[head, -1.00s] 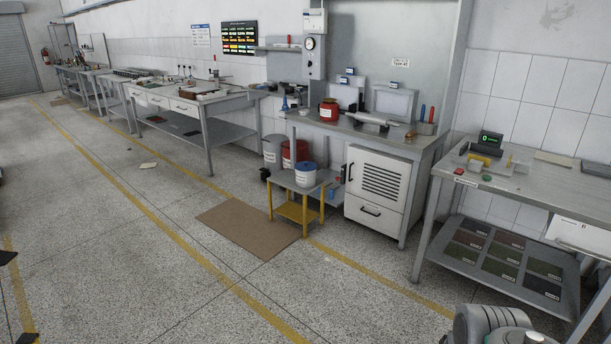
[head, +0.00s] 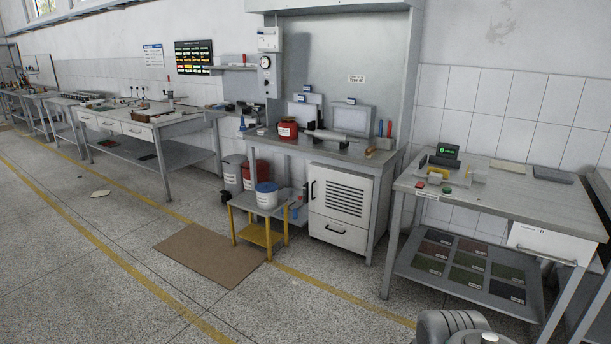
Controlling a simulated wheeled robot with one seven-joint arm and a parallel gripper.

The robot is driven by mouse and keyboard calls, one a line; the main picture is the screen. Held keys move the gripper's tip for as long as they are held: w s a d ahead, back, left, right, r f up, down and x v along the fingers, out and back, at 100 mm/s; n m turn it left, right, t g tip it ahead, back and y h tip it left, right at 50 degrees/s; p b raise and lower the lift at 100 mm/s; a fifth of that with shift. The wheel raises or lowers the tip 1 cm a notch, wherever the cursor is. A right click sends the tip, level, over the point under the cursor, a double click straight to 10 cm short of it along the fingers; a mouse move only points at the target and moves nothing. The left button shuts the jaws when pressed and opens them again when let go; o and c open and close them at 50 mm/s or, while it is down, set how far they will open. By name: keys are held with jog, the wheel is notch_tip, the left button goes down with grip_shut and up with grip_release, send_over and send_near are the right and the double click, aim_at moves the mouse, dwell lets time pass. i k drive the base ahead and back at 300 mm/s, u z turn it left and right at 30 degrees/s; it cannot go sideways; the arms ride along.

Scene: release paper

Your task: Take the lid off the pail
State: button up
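A white pail (head: 267,199) with a blue lid (head: 266,187) stands upright on a small yellow-legged stand, left of the grey cabinet. The lid sits on top of the pail. Part of my arm (head: 452,327) shows at the bottom edge, right of centre, far from the pail. My gripper's fingers are not in view.
The low stand (head: 241,203) is beside a cabinet (head: 341,205) under a workbench. A grey bin (head: 233,174) and a red bin (head: 255,174) are behind it. A brown mat (head: 208,255) lies in front. A table (head: 505,205) stands at right. Open floor lies at left.

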aim_at(265, 186)
jog(key=u, duration=0.1)
jog(key=i, duration=2.55)
jog(key=u, duration=0.85)
jog(key=i, duration=2.3)
jog(key=u, duration=0.75)
jog(key=i, duration=0.7)
jog(key=u, duration=0.15)
